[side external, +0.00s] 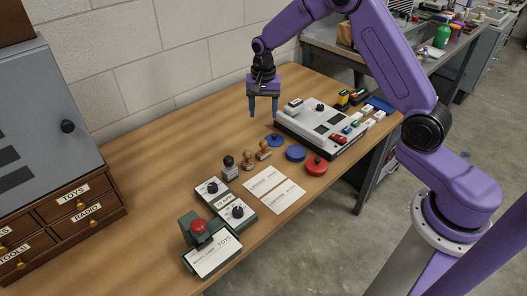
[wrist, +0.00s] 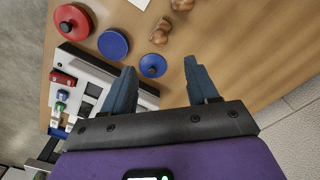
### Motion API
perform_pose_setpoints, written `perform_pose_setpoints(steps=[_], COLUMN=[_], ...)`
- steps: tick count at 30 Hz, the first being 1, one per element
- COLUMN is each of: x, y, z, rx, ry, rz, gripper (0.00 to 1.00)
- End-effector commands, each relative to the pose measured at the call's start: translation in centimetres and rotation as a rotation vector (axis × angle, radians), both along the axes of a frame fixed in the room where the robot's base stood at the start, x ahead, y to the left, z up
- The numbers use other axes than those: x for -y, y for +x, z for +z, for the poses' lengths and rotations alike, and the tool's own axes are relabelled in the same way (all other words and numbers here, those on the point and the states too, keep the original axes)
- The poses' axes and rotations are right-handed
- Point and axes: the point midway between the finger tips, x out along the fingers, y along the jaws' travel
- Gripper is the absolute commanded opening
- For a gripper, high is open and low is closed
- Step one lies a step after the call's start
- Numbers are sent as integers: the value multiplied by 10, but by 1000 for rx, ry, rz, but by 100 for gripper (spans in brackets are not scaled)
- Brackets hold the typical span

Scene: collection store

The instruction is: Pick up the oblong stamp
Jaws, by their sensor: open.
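My gripper (side external: 263,112) is open and empty, pointing down above the table, behind the stamps. In the wrist view its two fingers (wrist: 160,75) are spread apart with nothing between them. Two wooden-handled stamps stand on the table, one nearer my gripper (side external: 264,150) and one to its left (side external: 248,161). They also show at the top of the wrist view, the nearer one (wrist: 160,33) whole and the other (wrist: 182,4) cut by the edge. A dark-knobbed stamp with a grey body (side external: 229,169) stands further left. I cannot tell which base is oblong.
A blue knobbed disc (side external: 275,140), a blue disc (side external: 295,153) and a red knobbed disc (side external: 316,167) lie right of the stamps. A grey-white console (side external: 300,125) stands behind them. Paper cards (side external: 265,182) and green-based devices (side external: 211,190) lie in front. The back-left table is clear.

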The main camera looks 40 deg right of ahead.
Motion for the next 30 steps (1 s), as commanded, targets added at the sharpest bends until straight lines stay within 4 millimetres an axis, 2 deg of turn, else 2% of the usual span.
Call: perform_pose_setpoints(steps=[1,9,13,20,30], x=[1,0,0,1,2], y=[-1,-1,-1,0,2], z=[-11,-60,-76,-89,-130], rx=[-6,-4,-2,-1,-1], ry=[0,0,-1,0,-1], rz=[-1,0,1,0,1], gripper=[59,59,59,59,59])
